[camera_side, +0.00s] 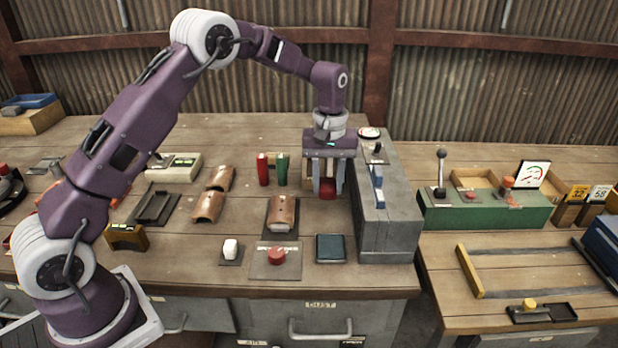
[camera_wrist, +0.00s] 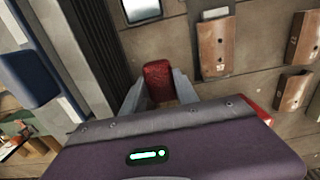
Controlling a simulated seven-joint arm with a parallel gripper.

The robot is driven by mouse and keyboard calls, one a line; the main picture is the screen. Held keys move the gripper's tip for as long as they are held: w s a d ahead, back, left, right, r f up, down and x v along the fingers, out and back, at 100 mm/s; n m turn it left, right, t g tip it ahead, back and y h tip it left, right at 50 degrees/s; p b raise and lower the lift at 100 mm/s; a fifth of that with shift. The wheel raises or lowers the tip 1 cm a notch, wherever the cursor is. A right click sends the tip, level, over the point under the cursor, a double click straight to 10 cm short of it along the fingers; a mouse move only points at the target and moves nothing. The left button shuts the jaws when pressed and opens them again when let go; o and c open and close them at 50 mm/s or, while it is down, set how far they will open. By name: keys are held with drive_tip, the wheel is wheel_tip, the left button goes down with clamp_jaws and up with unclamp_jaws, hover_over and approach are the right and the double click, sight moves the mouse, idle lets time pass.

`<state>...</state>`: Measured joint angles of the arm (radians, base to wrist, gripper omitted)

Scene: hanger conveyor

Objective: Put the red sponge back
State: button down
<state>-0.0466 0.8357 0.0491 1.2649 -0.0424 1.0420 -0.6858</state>
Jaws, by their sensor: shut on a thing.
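My gripper (camera_side: 328,185) hangs downward over the right part of the wooden bench, just left of the grey metal box. Its fingers are shut on the red sponge (camera_side: 327,190), which shows low between them. In the wrist view the sponge (camera_wrist: 158,80) sits between the grey fingertips, with its textured red face visible. I cannot tell for sure whether its underside touches the bench. The gripper body hides part of the bench behind it.
The grey box (camera_side: 390,215) with a blue handle (camera_side: 377,185) stands close on the right. Red (camera_side: 263,169) and green (camera_side: 282,169) cylinders stand to the left. Brown curved pieces (camera_side: 208,207), a red button (camera_side: 277,256) and a dark square pad (camera_side: 330,248) lie nearby.

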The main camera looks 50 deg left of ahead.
sight(326, 212)
drive_tip(key=shift+f, duration=2.75)
drive_tip(key=c, duration=0.9)
unclamp_jaws()
drive_tip(key=shift+o, duration=0.2)
wheel_tip(326, 212, up, 7)
drive_tip(key=shift+r, duration=0.1)
